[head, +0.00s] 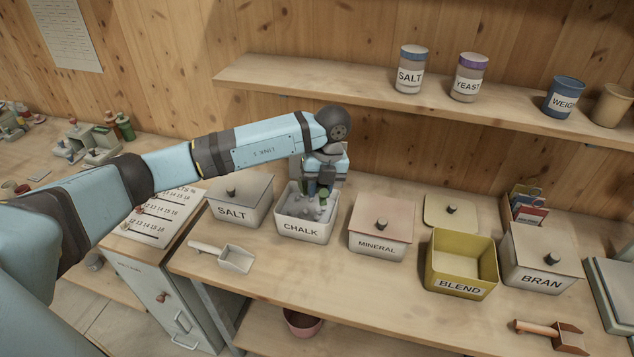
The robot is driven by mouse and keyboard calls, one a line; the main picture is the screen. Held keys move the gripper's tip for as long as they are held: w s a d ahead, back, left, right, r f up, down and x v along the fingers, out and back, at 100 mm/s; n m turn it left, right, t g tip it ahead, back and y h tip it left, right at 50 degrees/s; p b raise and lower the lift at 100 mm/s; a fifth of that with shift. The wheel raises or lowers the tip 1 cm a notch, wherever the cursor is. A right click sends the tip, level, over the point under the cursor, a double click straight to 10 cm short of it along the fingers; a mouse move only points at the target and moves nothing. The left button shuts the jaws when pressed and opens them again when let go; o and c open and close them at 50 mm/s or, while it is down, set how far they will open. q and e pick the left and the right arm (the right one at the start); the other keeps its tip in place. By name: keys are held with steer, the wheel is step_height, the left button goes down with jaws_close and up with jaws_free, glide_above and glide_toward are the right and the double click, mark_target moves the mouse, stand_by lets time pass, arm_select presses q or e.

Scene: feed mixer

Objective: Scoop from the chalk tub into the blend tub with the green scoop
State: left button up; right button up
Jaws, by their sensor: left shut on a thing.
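The open white chalk tub (303,230) stands on the bench between the salt and mineral tubs, with pale lumpy material inside. My left gripper (322,188) points down into its mouth and is shut on the green scoop (323,195). Only a small green part of the scoop shows; the rest is hidden by the gripper and the tub, so I cannot tell how full it is. The yellow blend tub (460,283) stands open to the right, beyond the mineral tub. My right gripper is out of view.
Lidded salt (232,214), mineral (375,243) and bran (537,279) tubs stand nearby. A loose lid (437,216) lies behind the blend tub. A white scoop (236,259) and a brown scoop (565,338) lie in front. A shelf (340,87) with jars runs above.

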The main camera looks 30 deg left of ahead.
arm_select(q)
steer(key=shift+w+a+f+g+h+b, duration=0.8)
steer(key=shift+f+b, duration=1.05)
steer(key=shift+f, duration=1)
steer(key=b, duration=0.4)
glide_above(312, 222)
steer(key=s+d, duration=0.1)
steer(key=d, duration=0.1)
steer(key=shift+s+d+f, duration=0.1)
steer(key=shift+s+f, duration=0.05)
steer(key=shift+f, duration=2.15)
steer(key=shift+f+b, duration=0.6)
steer(key=shift+f, duration=0.25)
jaws_close()
steer(key=f+b, duration=0.1)
steer(key=w+a+f+b, duration=0.1)
steer(key=shift+w+a+f+t+y+b, duration=0.2)
steer(key=shift+w+a+t+y+b, duration=0.1)
steer(key=shift+t+b, duration=0.1)
steer(key=shift+w+a+f+t+y+b, duration=0.3)
steer(key=shift+t+y+b, duration=0.3)
steer(key=shift+b, duration=0.25)
steer(key=s+d+r+t+y+p, duration=0.2)
steer(key=r+p, duration=0.3)
steer(key=r, duration=0.5)
steer(key=shift+s+d+r+t+y+p, duration=0.3)
steer(key=shift+s+d+p, duration=0.05)
steer(key=shift+s+d, duration=0.3)
